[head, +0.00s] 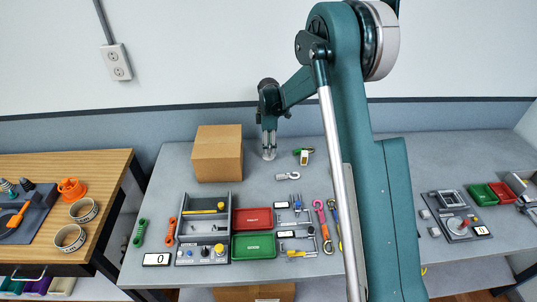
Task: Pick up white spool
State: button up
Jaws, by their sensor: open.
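My gripper (269,151) points straight down over the back of the grey table, just right of the cardboard box. Its fingers look open. A small pale shape shows at the fingertips, low at the table top; I cannot tell whether it is the white spool or part of the fingers. A small white-grey object (288,176) lies on the table in front and to the right of the gripper. It is too small to name surely. No other clear white spool shows.
The cardboard box (218,158) stands close left of my gripper. A green-and-white item (304,157) lies to its right. In front are a grey tray (203,246), a red bin (252,221), a green bin (253,246) and several tools. The wall is behind.

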jog(key=shift+f, duration=1.75)
jog(key=c, duration=1)
